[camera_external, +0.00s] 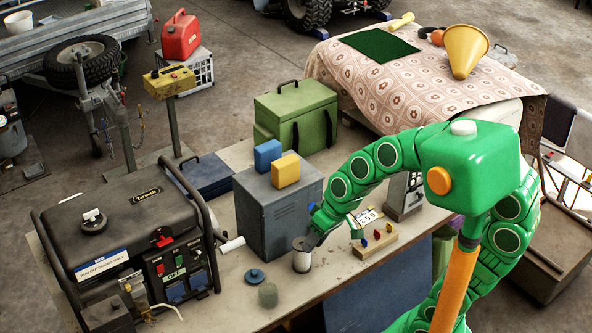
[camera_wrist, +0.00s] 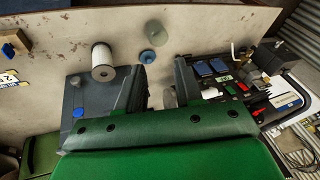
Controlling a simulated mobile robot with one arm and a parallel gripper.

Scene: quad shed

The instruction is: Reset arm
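My green arm reaches over the bench (camera_external: 350,262) from the right, and my gripper (camera_external: 316,238) hangs beside the front of a grey cabinet (camera_external: 262,215). In the external view its fingertips overlap a white spool (camera_external: 302,262); contact cannot be told there. In the wrist view my gripper (camera_wrist: 163,82) has its two dark fingers apart with a gap between them. There the spool (camera_wrist: 103,60) stands clear to the left of the fingers. I see nothing held.
A black generator (camera_external: 130,240) stands at the left. A blue lid (camera_external: 254,275) and a greenish jar (camera_external: 268,295) stand near the spool. A wooden block with coloured pegs (camera_external: 375,245) lies to the right.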

